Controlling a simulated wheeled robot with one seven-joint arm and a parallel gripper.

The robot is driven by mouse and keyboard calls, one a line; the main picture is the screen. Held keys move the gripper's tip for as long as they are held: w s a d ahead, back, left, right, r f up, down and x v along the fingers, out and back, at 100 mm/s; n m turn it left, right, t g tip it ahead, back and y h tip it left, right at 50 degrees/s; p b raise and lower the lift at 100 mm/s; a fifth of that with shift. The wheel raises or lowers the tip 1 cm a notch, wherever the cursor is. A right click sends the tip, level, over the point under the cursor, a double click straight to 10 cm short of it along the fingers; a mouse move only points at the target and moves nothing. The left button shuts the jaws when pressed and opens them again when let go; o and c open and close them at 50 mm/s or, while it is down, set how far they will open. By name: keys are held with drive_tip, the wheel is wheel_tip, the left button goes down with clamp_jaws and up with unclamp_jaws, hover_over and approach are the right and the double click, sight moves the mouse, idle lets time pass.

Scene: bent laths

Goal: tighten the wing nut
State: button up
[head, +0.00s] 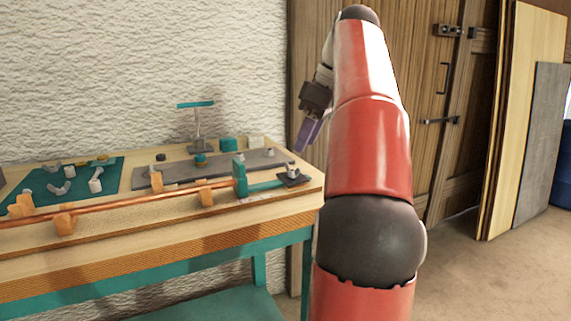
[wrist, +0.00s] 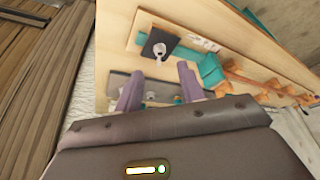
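My gripper (head: 308,130) is above the right end of the bench in the head view, its purple fingers pointing down. In the wrist view, the gripper (wrist: 157,78) has its fingers apart with nothing held between them. A small pale metal piece (head: 291,168), perhaps the wing nut, sits on a dark square plate (head: 297,181) at the bench's right end. The piece (wrist: 160,50) also shows in the wrist view, beyond the fingertips and apart from them. It is too small to make out wings or how tight it sits.
A long copper-coloured lath (head: 130,202) runs through orange blocks toward a teal upright (head: 240,177). A T-handled stand (head: 196,125) rises behind a grey strip (head: 175,172). A green mat (head: 112,178) holds several small pale parts. Boards (head: 525,110) lean at the right.

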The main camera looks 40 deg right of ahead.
sight(293, 171)
drive_tip(key=b+x, duration=0.2)
drive_tip(key=x, duration=0.4)
drive_tip(key=shift+w+a+f, duration=0.1)
drive_tip(key=shift+f, duration=0.15)
clamp_jaws()
